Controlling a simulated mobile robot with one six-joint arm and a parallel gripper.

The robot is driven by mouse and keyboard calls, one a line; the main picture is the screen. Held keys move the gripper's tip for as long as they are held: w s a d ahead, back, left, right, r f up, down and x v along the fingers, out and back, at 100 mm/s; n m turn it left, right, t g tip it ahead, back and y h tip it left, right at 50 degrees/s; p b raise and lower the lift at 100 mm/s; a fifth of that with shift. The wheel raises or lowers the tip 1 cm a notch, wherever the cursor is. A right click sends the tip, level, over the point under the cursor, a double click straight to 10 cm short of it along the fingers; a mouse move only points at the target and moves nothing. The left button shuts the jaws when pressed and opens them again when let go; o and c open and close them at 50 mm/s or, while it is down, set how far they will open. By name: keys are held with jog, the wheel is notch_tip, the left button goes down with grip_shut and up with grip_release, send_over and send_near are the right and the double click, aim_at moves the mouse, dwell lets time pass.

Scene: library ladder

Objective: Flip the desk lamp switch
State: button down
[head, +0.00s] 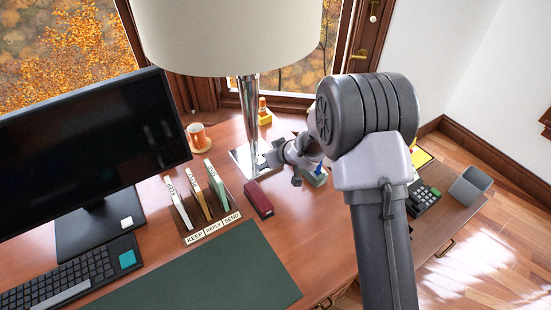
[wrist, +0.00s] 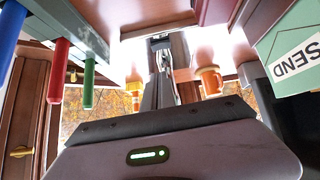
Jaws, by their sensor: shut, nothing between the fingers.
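The desk lamp has a large cream shade (head: 228,35) and a chrome post (head: 249,115) standing on a square metal base (head: 240,160) on the desk. My gripper (head: 270,158) is low at the right side of the lamp base, close to the foot of the post. In the wrist view my gripper (wrist: 160,45) is shut, with nothing seen between its fingers. I cannot make out the lamp switch; the gripper and wrist cover part of the base. Whether the fingertips touch the lamp is not clear.
An orange mug (head: 198,136) is behind left, also in the wrist view (wrist: 210,80). A monitor (head: 85,150) stands left; a telephone (head: 424,197) is right. The green mat (head: 215,275) is clear.

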aim_at(263, 165)
jog(key=b+x, duration=0.1)
jog(key=x, duration=0.3)
jog(key=shift+s+f, duration=0.1)
notch_tip(263, 165, down, 3)
jog(key=shift+d+r+b, duration=0.1)
jog(key=shift+b, duration=0.9)
jog(key=shift+f, duration=0.4)
